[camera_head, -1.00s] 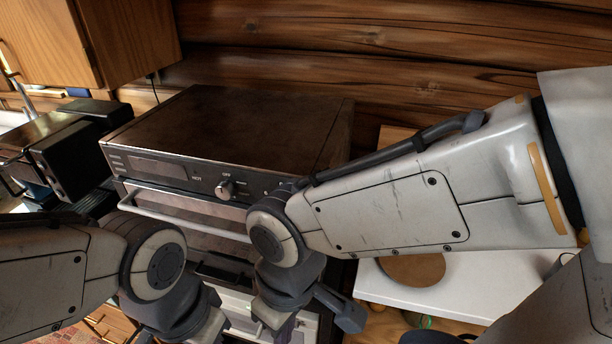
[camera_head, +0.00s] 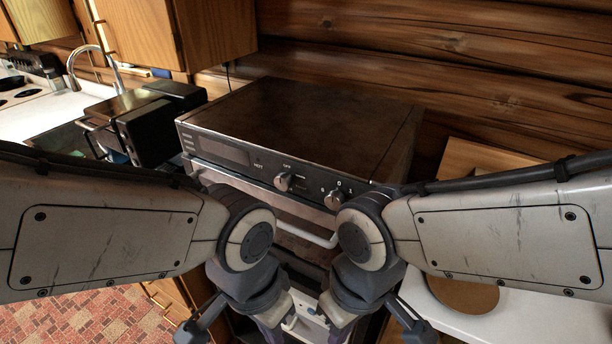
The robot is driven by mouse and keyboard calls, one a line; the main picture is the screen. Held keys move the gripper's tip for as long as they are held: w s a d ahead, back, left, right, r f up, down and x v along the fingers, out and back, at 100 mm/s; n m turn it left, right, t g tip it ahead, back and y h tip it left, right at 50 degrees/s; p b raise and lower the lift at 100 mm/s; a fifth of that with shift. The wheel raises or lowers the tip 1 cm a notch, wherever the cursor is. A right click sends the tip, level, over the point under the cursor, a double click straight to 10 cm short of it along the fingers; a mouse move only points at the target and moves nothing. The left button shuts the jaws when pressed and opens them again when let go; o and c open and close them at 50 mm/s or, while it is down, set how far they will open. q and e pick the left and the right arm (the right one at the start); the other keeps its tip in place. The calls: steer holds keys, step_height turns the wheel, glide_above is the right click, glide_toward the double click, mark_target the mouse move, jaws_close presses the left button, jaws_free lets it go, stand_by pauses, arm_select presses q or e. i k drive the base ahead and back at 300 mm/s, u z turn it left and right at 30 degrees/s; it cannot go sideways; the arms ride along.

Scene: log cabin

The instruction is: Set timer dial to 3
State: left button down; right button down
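The dark metal oven (camera_head: 300,120) stands in the centre. Its front panel has a silver knob (camera_head: 284,181) with "OFF" printed above it. A second silver knob (camera_head: 334,199) sits to its right, with small number-like marks around it. The marks and pointer are too small to read surely, so the setting is unclear. My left gripper (camera_head: 270,318) and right gripper (camera_head: 338,318) hang low in front of the oven, below the knobs. Neither touches a knob. Their fingertips are not clearly visible, and no held object shows.
A light oven handle (camera_head: 320,240) runs below the panel, partly behind my arms. A black appliance (camera_head: 160,125) stands left of the oven, near a sink and faucet (camera_head: 112,65). A white table (camera_head: 480,315) is at the right. Log walls are behind.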

mark_target(334, 199)
steer(key=z, duration=0.8)
steer(key=k, duration=1.05)
steer(key=u, duration=0.4)
